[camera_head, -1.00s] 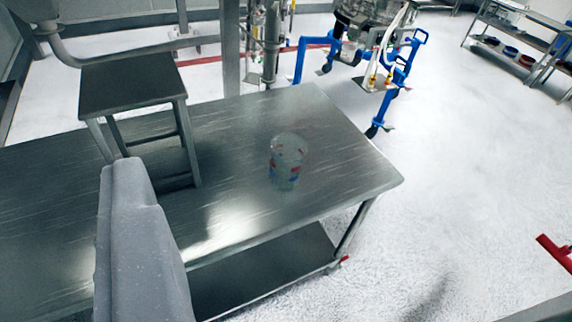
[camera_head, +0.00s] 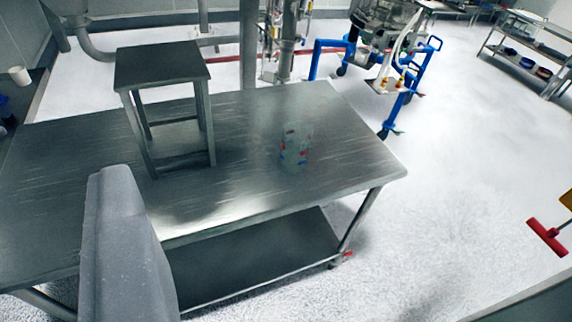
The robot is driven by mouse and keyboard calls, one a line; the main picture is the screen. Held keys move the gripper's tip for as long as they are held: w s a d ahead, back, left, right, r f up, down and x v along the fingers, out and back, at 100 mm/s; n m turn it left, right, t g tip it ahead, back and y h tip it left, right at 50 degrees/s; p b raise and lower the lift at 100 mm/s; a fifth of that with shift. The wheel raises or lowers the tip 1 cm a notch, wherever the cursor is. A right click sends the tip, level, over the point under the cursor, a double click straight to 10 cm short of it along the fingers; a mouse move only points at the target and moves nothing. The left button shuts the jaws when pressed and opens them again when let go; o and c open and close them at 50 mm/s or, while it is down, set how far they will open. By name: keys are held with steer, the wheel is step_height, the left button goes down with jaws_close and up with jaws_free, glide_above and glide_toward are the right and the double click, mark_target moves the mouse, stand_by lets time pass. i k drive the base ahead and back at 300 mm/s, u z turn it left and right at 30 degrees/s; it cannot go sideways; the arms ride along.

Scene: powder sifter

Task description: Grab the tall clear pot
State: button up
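The tall clear pot (camera_head: 295,148) stands upright on the steel table (camera_head: 340,160), right of the middle of its top. It is see-through, with small red and blue marks on its side. My gripper (camera_head: 115,175) shows only as a grey, blunt-ended part rising from the lower left. It is well apart from the pot, nearer the camera and to its left. A second finger cannot be made out, so how far it is open is unclear. Nothing is seen held in it.
A steel stool (camera_head: 160,62) stands on the table left of the pot. A blue-framed machine (camera_head: 372,55) stands behind. A white cup (camera_head: 19,76) is on a dark surface at far left. A red-ended tool (camera_head: 546,238) is at right.

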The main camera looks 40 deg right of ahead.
mark_target(298, 135)
steer(key=u, duration=0.4)
steer(key=k, duration=1.05)
steer(key=u, duration=0.5)
steer(key=i, duration=1.1)
steer(key=z, duration=0.7)
steer(key=i, duration=1.2)
steer(key=z, duration=0.9)
steer(key=k, duration=0.85)
steer(key=z, duration=0.2)
steer(key=i, duration=0.9)
steer(key=u, duration=0.05)
